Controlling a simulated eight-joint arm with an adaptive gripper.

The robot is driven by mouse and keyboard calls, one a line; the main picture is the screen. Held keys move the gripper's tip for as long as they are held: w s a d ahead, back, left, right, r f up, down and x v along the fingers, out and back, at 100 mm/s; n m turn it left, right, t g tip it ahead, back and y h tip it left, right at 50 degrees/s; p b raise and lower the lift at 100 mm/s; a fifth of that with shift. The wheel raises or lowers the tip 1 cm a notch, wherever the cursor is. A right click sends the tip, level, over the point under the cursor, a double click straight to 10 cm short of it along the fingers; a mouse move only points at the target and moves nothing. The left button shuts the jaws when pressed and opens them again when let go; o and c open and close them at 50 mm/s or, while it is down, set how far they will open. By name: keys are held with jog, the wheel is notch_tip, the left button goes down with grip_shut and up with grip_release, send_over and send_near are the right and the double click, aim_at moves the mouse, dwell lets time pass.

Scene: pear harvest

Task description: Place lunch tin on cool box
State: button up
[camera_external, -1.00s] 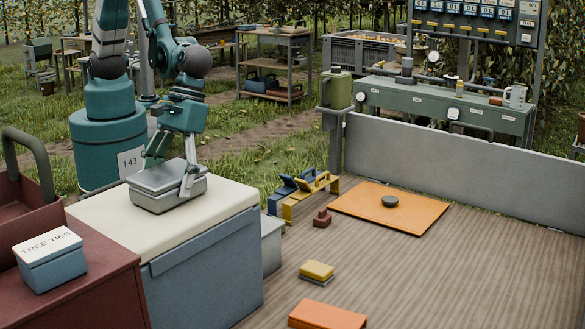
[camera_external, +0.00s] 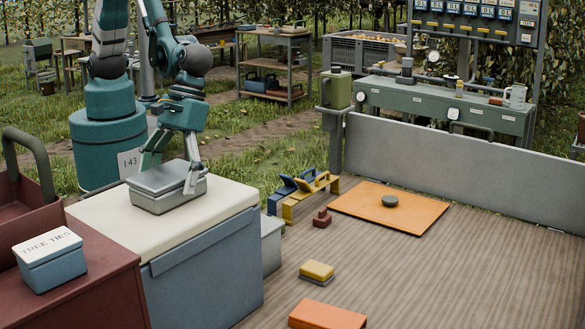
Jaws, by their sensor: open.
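The lunch tin (camera_external: 166,187) is a grey metal box with a lid. It rests flat on the cream lid of the blue cool box (camera_external: 205,259), towards the lid's back half. My gripper (camera_external: 170,178) is open, with its fingers pointing down on either side of the tin. One finger is behind the tin's left part and the other is by its right end. Whether either finger touches the tin cannot be told.
A dark red cart (camera_external: 92,285) with a blue tree-ties box (camera_external: 49,260) stands at the left front. An orange board (camera_external: 389,207), yellow and blue brackets and small blocks lie on the wooden deck (camera_external: 430,278). A grey panel (camera_external: 450,168) borders the deck's back.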

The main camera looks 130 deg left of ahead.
jog(key=shift+v, duration=5.85)
jog(key=shift+s+a+r+m, duration=0.3)
jog(key=shift+a+r, duration=0.2)
jog(key=shift+r, duration=0.05)
jog(key=s+a+r+m+t+y, duration=0.2)
jog(key=s+a+r+m+t, duration=0.1)
jog(key=s+a+r+m, duration=0.3)
jog(key=s+a+r+m+t+y, duration=0.2)
jog(key=s+a+r+m+t, duration=0.2)
jog(key=s+a+m, duration=0.7)
jog(key=s+a+r, duration=0.2)
jog(key=s, duration=0.1)
jog(key=shift+s+a, duration=0.25)
jog(key=shift+s, duration=0.05)
